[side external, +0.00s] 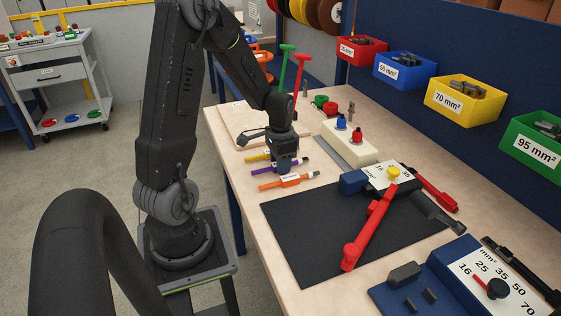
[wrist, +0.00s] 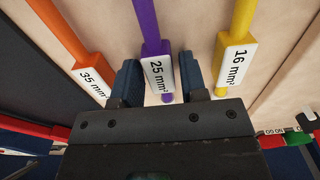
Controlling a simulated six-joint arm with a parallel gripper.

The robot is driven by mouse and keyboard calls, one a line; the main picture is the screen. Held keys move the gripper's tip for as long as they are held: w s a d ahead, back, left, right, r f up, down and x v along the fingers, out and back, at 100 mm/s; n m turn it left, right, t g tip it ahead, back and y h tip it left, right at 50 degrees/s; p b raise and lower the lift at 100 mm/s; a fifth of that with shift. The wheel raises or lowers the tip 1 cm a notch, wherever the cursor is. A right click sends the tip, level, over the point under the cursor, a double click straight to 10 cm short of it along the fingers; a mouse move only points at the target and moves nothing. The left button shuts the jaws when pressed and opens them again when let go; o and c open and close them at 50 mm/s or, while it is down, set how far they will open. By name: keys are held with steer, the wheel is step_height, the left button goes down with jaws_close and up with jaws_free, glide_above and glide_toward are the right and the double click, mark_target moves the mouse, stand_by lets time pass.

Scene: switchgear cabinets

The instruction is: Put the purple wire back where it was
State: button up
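The purple wire (side external: 262,170) lies on the wooden bench between a yellow wire (side external: 256,157) and an orange wire (side external: 272,184). In the wrist view the purple wire (wrist: 146,22) carries a white label reading 25 mm². My gripper (side external: 286,166) points down over the purple wire, hiding its middle in the side view. In the wrist view my gripper (wrist: 160,78) has its two blue fingers on either side of the label, with a narrow gap on each side. It is open, and the wire is not clamped. I cannot tell the exact height of the fingertips above the bench.
The yellow wire's 16 mm² label (wrist: 235,62) and the orange wire's 35 mm² label (wrist: 92,80) flank the fingers closely. A black mat (side external: 310,235) with a red-handled tool (side external: 370,225) lies nearby. A cream block (side external: 347,143) stands behind; a wooden board (side external: 240,122) lies farther back.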

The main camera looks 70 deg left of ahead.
steer(key=shift+o, duration=0.9)
step_height(320, 180, up, 12)
steer(key=s+d+r+t, duration=0.2)
steer(key=s+d, duration=0.1)
steer(key=d, duration=0.4)
steer(key=s+d+r+t, duration=0.1)
steer(key=s+d+r, duration=0.1)
steer(key=d, duration=0.5)
steer(key=s+d+r+t, duration=0.2)
steer(key=s+d+r, duration=0.1)
steer(key=d, duration=0.5)
steer(key=shift+s+r+t, duration=0.25)
steer(key=shift+s+t, duration=0.05)
steer(key=shift+s, duration=0.05)
